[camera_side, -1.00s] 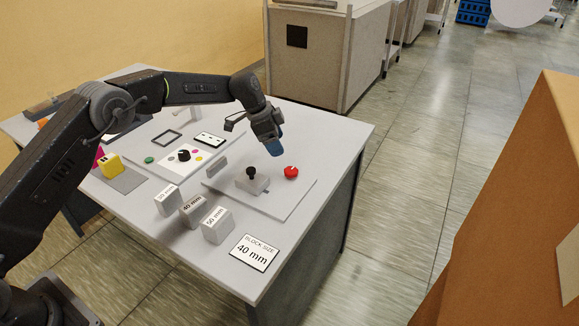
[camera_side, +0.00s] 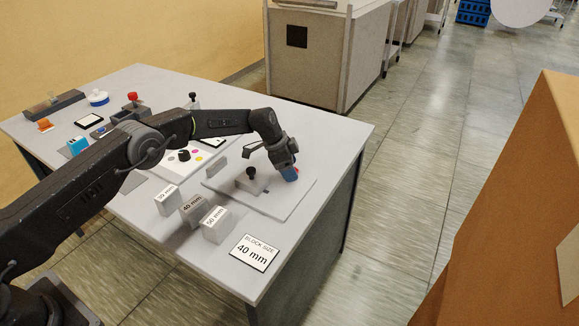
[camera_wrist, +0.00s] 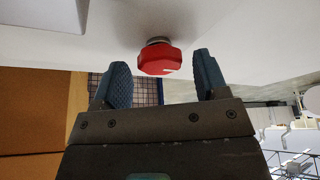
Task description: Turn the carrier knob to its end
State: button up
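The red knob (camera_wrist: 160,60), with a pale mark on its face, shows in the wrist view ahead of and between my fingertips. It sits on a short grey shaft on a pale surface. In the side view only a bit of the red knob (camera_side: 295,169) shows; my gripper hides most of it. My gripper (camera_side: 287,172) is low at the right part of the grey plate (camera_side: 283,205). In the wrist view my gripper (camera_wrist: 160,75) is open, with a blue finger pad on either side of the knob and gaps between.
A grey block with a black knob (camera_side: 250,173) stands on the plate, left of my gripper. Several marked blocks stand in front, including the 50 mm block (camera_side: 216,225). A "40 mm" card (camera_side: 254,252) lies near the front edge. The far right tabletop is clear.

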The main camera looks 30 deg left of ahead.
jog(key=c, duration=0.8)
jog(key=shift+n, duration=0.7)
jog(key=shift+c, duration=0.2)
jog(key=o, duration=0.9)
jog(key=shift+t, duration=0.3)
jog(key=shift+o, duration=0.2)
jog(key=v, duration=1.4)
jog(key=shift+d, duration=0.15)
